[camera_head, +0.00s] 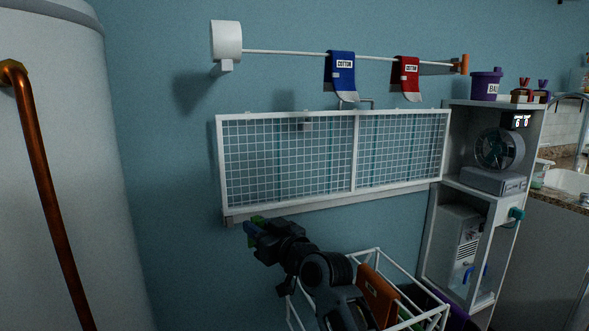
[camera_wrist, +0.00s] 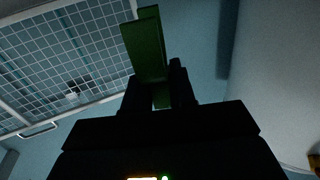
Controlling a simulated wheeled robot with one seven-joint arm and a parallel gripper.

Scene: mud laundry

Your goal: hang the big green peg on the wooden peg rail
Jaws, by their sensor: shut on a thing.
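The big green peg (camera_wrist: 147,45) is held between the two dark fingers of my gripper (camera_wrist: 160,92) in the wrist view. It sticks up beyond the fingertips as a long green piece. In the head view, my gripper (camera_head: 252,229) is just below the lower left corner of the white mesh rack, with a little green of the peg (camera_head: 257,219) showing at its end. Most of the peg is hidden there by the gripper. I cannot make out a wooden peg rail with certainty in either view.
The white mesh rack (camera_head: 353,152) is on the blue wall. Above it a line carries a blue cloth (camera_head: 341,76) and a red cloth (camera_head: 407,77). A white wire basket (camera_head: 376,250) stands beside my arm. A white tank (camera_head: 60,180) with a copper pipe (camera_head: 45,190) stands left.

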